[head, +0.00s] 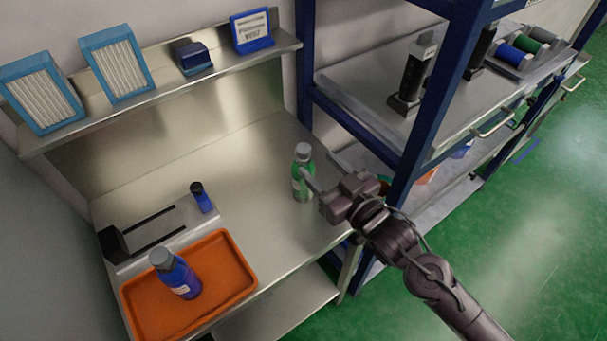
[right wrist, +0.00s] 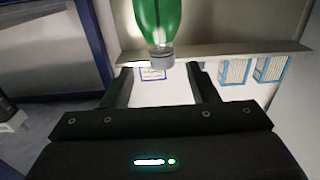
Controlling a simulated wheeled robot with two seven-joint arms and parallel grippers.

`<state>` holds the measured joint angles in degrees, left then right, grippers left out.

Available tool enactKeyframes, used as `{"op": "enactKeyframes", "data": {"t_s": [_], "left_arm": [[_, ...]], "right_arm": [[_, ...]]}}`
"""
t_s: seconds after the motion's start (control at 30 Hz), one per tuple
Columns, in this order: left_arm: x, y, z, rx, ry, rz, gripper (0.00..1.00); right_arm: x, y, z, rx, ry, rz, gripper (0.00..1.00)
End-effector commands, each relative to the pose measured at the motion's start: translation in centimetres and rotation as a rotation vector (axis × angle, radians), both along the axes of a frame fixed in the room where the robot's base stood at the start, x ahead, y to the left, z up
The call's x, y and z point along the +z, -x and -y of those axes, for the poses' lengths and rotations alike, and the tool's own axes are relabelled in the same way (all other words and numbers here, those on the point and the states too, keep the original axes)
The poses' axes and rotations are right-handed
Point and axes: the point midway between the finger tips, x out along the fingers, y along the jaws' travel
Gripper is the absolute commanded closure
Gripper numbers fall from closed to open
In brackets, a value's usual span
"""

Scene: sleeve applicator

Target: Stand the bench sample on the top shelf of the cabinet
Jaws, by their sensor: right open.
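A green bottle with a grey cap (head: 302,180) stands upright on the steel bench (head: 255,165) near its right edge. My right gripper (head: 322,172) is open and empty just right of it, one finger overlapping the bottle in the head view. In the right wrist view the green bottle (right wrist: 158,18) appears upside down, ahead of the open fingers (right wrist: 159,73); I cannot tell whether they touch. A blue-framed shelf unit (head: 425,165) stands at the right; its upper visible deck (head: 365,75) has bare room left of a dark device. My left gripper is not in view.
A blue bottle (head: 180,278) stands in an orange tray (head: 240,265). A wall shelf (head: 165,90) carries filters and a sign. Several spools (head: 520,48) sit on the right deck.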

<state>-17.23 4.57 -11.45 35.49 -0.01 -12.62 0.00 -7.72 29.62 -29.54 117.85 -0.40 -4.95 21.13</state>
Motion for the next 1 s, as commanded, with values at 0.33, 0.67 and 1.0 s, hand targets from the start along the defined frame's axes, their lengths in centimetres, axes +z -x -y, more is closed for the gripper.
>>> {"op": "enactKeyframes", "data": {"t_s": [0.33,0.67,1.0], "left_arm": [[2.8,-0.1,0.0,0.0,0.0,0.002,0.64],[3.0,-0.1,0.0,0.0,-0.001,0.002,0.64],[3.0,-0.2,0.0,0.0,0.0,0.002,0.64]], "right_arm": [[0.6,-3.7,-3.0,-0.001,0.001,-0.002,0.47],[0.2,-4.8,-3.9,0.0,0.001,-0.002,0.47],[0.2,-4.8,-3.8,-0.001,0.002,-0.002,0.83]]}}
